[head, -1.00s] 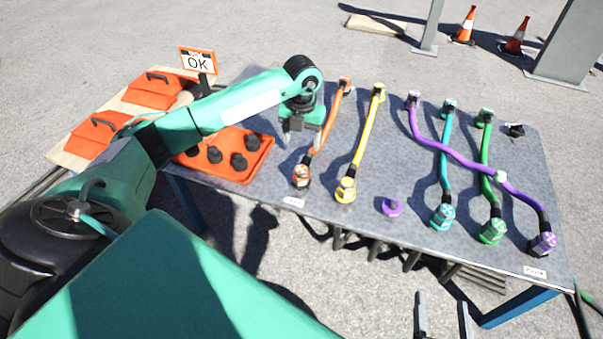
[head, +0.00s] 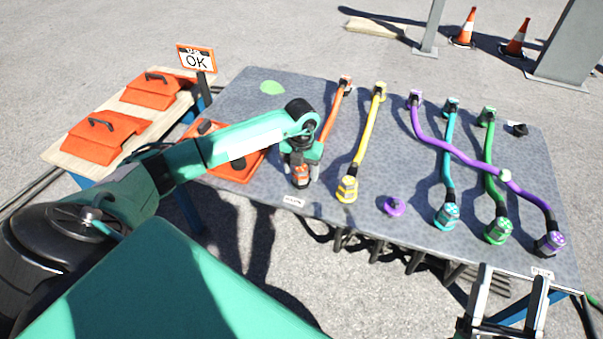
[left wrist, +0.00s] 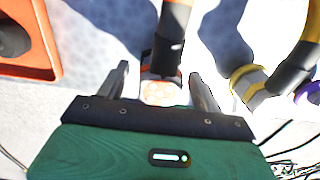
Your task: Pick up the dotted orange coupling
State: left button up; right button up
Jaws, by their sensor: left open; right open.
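The dotted orange coupling (head: 301,180) is at the near end of the orange cable (head: 333,112), close to the table's front edge. In the left wrist view the coupling (left wrist: 160,92) shows its dotted face between my two fingers. My left gripper (head: 300,176) is open and stands over the coupling, with a finger on each side; I cannot tell whether they touch it. It also shows in the left wrist view (left wrist: 160,88). My right gripper (head: 512,285) is open and empty, in front of the table's front right edge.
A yellow coupling (head: 347,189) lies just right of the orange one. A loose purple cap (head: 393,206) lies farther right. Teal (head: 446,214), green (head: 497,231) and purple (head: 549,243) couplings follow. The orange tray (head: 238,172) is to the left, partly behind my arm.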

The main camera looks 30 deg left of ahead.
pick_arm(q)
jog(key=shift+f, duration=0.1)
jog(key=c, duration=1)
jog(key=shift+c, duration=0.9)
